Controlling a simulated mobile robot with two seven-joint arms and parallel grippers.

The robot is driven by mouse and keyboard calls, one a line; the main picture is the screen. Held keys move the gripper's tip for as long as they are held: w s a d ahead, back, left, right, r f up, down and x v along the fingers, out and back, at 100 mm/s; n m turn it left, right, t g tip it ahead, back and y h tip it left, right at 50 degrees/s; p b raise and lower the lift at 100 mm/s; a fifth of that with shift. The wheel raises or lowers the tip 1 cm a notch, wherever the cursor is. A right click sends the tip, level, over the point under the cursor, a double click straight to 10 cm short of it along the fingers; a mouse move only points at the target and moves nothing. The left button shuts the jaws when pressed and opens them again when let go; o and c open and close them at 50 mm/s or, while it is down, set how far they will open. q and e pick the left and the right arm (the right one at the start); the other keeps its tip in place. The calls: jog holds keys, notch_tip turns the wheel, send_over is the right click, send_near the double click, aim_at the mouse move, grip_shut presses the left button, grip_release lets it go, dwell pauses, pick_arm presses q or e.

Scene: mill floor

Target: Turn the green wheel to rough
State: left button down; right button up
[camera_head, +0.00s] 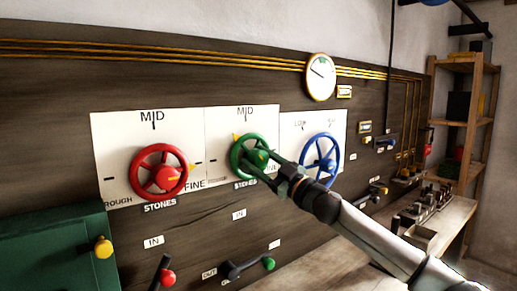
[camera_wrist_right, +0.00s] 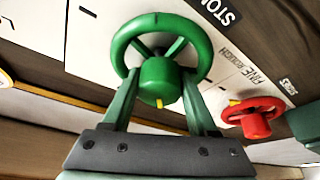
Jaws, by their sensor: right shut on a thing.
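The green wheel (camera_head: 249,157) is mounted on a white dial plate (camera_head: 228,116) marked MID at the top. A small yellow pointer shows at its upper left rim, left of the MID mark. My right gripper (camera_head: 274,168) comes in from the lower right and is shut on the wheel. In the right wrist view the green wheel (camera_wrist_right: 160,27) fills the middle, with my gripper's fingers (camera_wrist_right: 159,95) on both sides of its hub. The plate's end label on the left is not readable in the head view. My left gripper is not in view.
A red wheel (camera_head: 158,173), with ROUGH and FINE labels, is left of the green one, and a blue wheel (camera_head: 320,156) is right. Below are a red-knobbed lever (camera_head: 167,277) and a green-knobbed lever (camera_head: 268,264). A round gauge (camera_head: 320,77) hangs above.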

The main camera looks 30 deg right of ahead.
jog(key=n+p, duration=0.2)
jog(key=n+g+y+p, duration=0.1)
jog(key=n+p, duration=0.1)
jog(key=n, duration=0.1)
jog(key=n+g+y+p, duration=0.1)
jog(key=n+p, duration=0.1)
jog(key=shift+d+r+p, duration=0.1)
jog(key=shift+r+p, duration=0.15)
jog(key=shift+p, duration=0.05)
jog(key=n+g+p, duration=0.1)
jog(key=n, duration=0.2)
jog(key=shift+f+y, duration=0.15)
jog(key=shift+y, duration=0.25)
jog(key=shift+f+n+g, duration=0.1)
jog(key=shift+n+g, duration=0.5)
jog(key=shift+n, duration=0.6)
jog(key=shift+p, duration=0.3)
jog(key=o, duration=1.4)
jog(key=shift+c, duration=0.2)
